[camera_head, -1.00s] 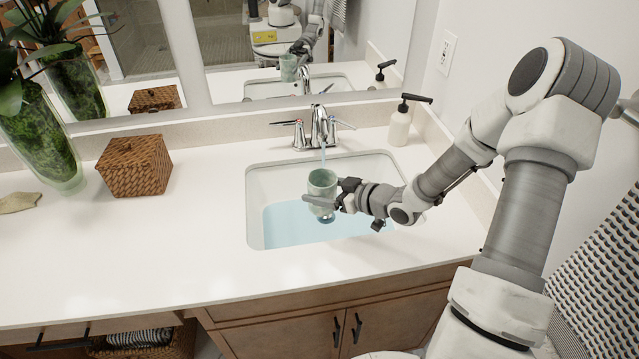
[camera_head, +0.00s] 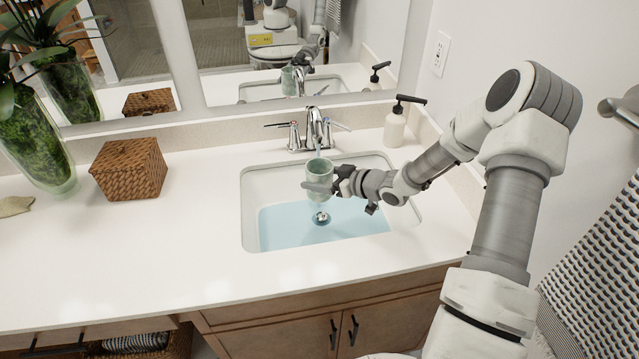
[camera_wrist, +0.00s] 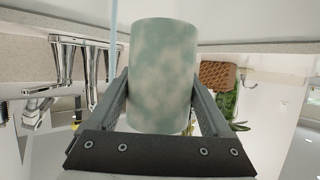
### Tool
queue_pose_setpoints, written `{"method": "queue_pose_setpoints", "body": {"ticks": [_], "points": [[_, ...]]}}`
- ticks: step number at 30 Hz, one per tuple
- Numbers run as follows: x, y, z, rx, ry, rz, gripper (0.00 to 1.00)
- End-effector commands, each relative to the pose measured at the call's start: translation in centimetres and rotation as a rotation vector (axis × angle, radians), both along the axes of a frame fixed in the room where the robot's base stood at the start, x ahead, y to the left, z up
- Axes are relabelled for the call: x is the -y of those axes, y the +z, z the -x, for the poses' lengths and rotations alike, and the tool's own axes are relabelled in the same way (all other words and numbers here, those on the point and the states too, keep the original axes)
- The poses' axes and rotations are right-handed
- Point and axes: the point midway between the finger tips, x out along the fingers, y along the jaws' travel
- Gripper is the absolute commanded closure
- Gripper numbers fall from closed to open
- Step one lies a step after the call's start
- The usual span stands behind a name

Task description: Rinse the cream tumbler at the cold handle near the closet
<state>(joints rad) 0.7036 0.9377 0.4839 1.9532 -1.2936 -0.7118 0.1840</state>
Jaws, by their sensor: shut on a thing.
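The tumbler (camera_head: 320,181) is pale green with cream mottling and is held over the sink, just in front of the faucet (camera_head: 315,127). My gripper (camera_head: 332,186) is shut on its sides from the right. In the wrist view the tumbler (camera_wrist: 163,75) sits between both fingers. A thin bluish water stream (camera_wrist: 114,35) runs down from the spout, beside the tumbler in that view; I cannot tell whether it enters the tumbler. The faucet has a left handle (camera_head: 284,125) and a right handle (camera_head: 338,126).
The white sink (camera_head: 250,200) holds bluish water over a round drain (camera_head: 320,217). A soap dispenser (camera_head: 395,127) stands at the back right. A wicker box (camera_head: 128,169) and a glass vase of greenery (camera_head: 38,145) stand to the left.

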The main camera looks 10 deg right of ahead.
Motion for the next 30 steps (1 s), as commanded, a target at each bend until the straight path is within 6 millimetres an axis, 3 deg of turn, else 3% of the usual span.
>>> {"method": "queue_pose_setpoints", "body": {"ticks": [18,30], "points": [[1.0,-1.0,-5.6,0.003,0.000,-0.001,0.91],[1.4,-1.3,-7.1,0.002,0.000,-0.001,0.91]]}}
